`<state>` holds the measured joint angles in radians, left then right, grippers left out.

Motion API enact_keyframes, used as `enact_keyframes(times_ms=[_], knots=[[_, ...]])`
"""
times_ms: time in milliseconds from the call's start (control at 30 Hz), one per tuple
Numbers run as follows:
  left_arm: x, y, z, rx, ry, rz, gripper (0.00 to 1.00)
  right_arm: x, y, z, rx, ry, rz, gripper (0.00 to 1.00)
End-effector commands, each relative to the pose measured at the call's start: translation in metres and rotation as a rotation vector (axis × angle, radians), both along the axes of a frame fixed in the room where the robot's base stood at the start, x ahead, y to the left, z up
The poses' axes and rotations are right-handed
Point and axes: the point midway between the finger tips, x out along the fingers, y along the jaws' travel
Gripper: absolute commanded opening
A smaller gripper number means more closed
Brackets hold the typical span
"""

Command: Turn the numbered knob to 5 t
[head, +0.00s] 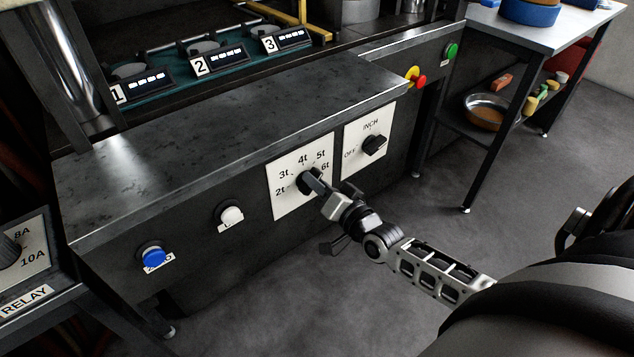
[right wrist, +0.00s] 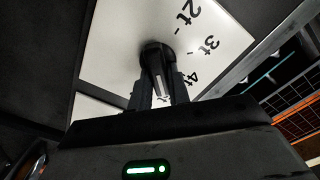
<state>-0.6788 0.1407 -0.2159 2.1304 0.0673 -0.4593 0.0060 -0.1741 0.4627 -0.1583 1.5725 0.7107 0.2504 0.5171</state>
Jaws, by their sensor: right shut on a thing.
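The numbered knob (head: 306,182) is black and sits on a white plate (head: 283,207) marked 2t, 3t, 4t, 5t and 6t on the front of the grey machine. My right gripper (head: 317,184) is at the knob, its fingers closed on either side of it. The right wrist view shows the round black knob (right wrist: 154,52) between the two dark fingers (right wrist: 158,92). The 2t, 3t and 4t marks show there; the lower marks are largely hidden by the gripper. I cannot tell which number the knob points to. My left gripper is not in view.
Right of the plate is an OFF/INCH switch (head: 374,145), close to my right gripper. Left are a white button (head: 230,215) and a blue button (head: 154,256). A red and yellow button (head: 416,78) and a green one (head: 451,50) sit further right. Open floor lies below.

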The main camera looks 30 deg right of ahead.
Motion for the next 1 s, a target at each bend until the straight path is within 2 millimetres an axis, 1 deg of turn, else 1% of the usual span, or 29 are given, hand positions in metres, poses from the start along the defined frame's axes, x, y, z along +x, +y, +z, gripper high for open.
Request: enact_keyframes(times_ms=[200, 233, 300, 567, 667, 767, 867, 1000], knots=[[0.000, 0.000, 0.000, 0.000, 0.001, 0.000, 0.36, 0.000, 0.000, 0.000, -0.001, -0.001, -0.001, 0.00], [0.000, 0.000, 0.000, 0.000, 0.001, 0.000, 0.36, 0.000, 0.000, 0.000, -0.001, -0.001, -0.001, 0.24], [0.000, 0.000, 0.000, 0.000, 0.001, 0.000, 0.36, 0.000, 0.000, 0.000, -0.002, -0.001, -0.001, 0.40], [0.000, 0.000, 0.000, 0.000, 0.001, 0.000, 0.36, 0.000, 0.000, 0.000, -0.002, 0.000, 0.000, 0.40], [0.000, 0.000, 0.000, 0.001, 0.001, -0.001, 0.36, -0.005, 0.000, 0.000, -0.002, 0.001, 0.000, 0.40], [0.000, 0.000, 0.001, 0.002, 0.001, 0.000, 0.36, -0.017, -0.001, -0.001, -0.002, 0.003, 0.000, 0.40], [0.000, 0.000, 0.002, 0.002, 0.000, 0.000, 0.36, -0.037, -0.003, -0.001, -0.002, 0.005, 0.001, 0.40], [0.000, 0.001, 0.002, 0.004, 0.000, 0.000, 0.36, -0.072, -0.006, -0.001, -0.003, 0.005, 0.001, 0.40]])
